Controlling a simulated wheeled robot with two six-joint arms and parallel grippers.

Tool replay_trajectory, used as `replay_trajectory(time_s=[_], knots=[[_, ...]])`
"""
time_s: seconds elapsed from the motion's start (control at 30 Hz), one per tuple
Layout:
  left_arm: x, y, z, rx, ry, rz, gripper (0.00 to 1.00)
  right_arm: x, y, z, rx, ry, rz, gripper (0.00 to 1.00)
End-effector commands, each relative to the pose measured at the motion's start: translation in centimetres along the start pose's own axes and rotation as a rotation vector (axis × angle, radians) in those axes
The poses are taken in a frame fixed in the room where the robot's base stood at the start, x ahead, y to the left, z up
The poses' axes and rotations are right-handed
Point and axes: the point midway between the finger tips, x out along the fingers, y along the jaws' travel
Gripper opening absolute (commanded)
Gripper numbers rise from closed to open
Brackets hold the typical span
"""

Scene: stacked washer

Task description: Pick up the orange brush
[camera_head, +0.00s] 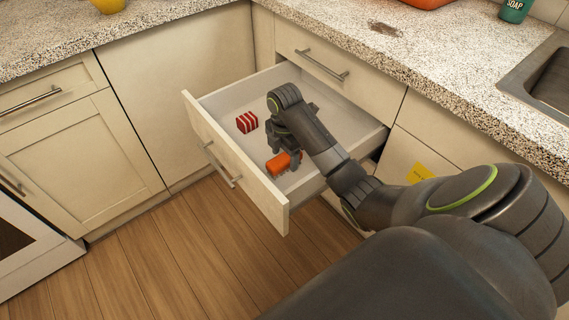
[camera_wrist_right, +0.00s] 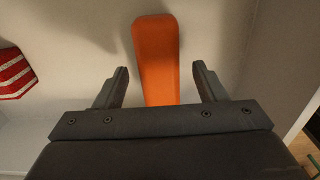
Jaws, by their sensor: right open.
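The orange brush (camera_head: 279,164) lies on the floor of an open drawer, near the drawer's front. It also shows in the right wrist view (camera_wrist_right: 157,55), running away from me between the two fingers. My right gripper (camera_head: 288,153) is down inside the drawer over the brush and hides part of it in the head view. In the right wrist view the right gripper (camera_wrist_right: 161,80) is open, with a finger on each side of the brush and gaps to both. My left gripper is not in view.
The open drawer (camera_head: 232,153) has raised walls around the gripper. A red and white striped block (camera_head: 247,122) lies in it, left of the brush; it also shows in the wrist view (camera_wrist_right: 14,74). The speckled counter (camera_head: 410,50) overhangs behind, with a sink (camera_head: 545,80) at right.

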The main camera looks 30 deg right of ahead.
Motion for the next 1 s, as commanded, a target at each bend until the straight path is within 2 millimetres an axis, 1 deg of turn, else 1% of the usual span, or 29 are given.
replay_trajectory(time_s=[0.03,0.13,0.4,0.77,0.8,1.0], knots=[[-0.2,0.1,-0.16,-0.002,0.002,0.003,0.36,0.64,0.0,-0.01,0.0,0.0,-0.001,0.65],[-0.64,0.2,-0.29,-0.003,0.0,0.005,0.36,1.17,0.04,0.01,-0.001,-0.001,0.001,0.65],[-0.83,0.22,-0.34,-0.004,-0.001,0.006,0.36,1.28,0.04,0.02,-0.001,-0.001,0.001,0.65],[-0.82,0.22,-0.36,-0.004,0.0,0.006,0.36,1.27,0.04,0.02,-0.001,-0.001,0.002,0.17],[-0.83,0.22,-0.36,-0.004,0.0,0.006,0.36,1.25,0.05,0.02,-0.001,-0.001,0.002,0.16],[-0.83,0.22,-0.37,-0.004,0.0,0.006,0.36,1.22,0.05,0.02,-0.001,-0.001,0.002,0.16]])
